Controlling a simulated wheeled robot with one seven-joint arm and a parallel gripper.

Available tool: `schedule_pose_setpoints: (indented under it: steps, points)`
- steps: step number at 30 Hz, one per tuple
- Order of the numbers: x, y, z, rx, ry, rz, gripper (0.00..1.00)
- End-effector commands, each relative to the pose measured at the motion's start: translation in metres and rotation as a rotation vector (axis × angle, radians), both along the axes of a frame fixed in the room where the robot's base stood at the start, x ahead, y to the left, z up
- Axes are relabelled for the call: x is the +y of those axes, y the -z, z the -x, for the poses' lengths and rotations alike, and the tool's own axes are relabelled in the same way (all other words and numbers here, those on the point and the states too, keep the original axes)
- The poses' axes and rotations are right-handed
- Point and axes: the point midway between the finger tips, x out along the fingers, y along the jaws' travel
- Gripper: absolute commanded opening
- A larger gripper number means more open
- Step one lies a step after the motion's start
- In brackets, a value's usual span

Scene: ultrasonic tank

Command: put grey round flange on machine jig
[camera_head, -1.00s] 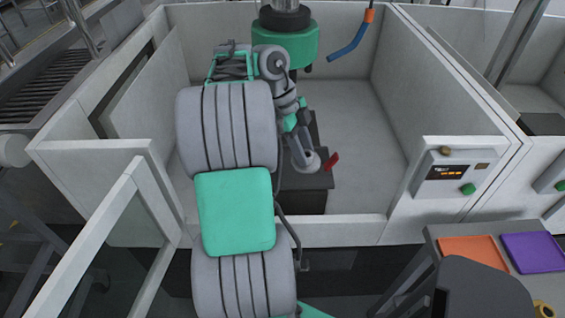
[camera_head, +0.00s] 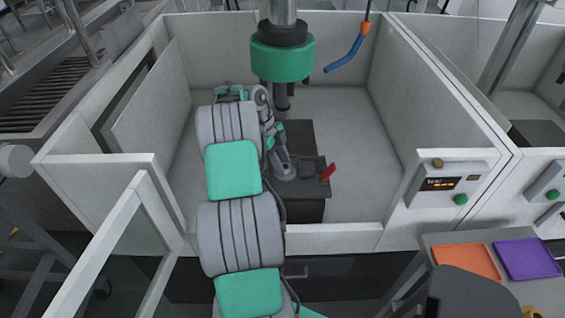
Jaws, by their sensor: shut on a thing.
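My arm reaches over the front wall into the machine and bends down at its far end. My gripper (camera_head: 281,157) is small here and points down, its fingers hard to make out. It is shut on a grey rounded piece at its tip, which looks like the grey round flange (camera_head: 285,173). The flange shows over the left part of the machine jig (camera_head: 311,166), a dark block with a red lever (camera_head: 327,172) at its right. I cannot tell whether the flange touches the jig or hangs just above it.
A green-collared spindle (camera_head: 283,58) hangs close behind my wrist. A blue nozzle (camera_head: 344,54) hangs at its right. Pale walls enclose the machine, with a control panel (camera_head: 440,184) front right. Orange (camera_head: 466,262) and purple (camera_head: 527,258) trays lie outside. The machine floor right of the jig is clear.

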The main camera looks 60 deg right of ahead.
Motion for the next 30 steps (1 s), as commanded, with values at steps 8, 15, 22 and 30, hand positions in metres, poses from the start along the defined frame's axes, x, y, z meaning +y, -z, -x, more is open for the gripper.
schedule_pose_setpoints:
  steps: [8,15,22,30]
  points:
    - [0.0,0.003,0.0,0.0,0.0,-0.001,0.43]
    - [0.0,0.003,0.0,0.0,0.0,-0.001,0.57]
    - [0.0,-0.002,0.0,0.0,0.0,0.0,0.57]
    - [0.001,-0.055,-0.022,-0.001,-0.001,0.002,0.57]
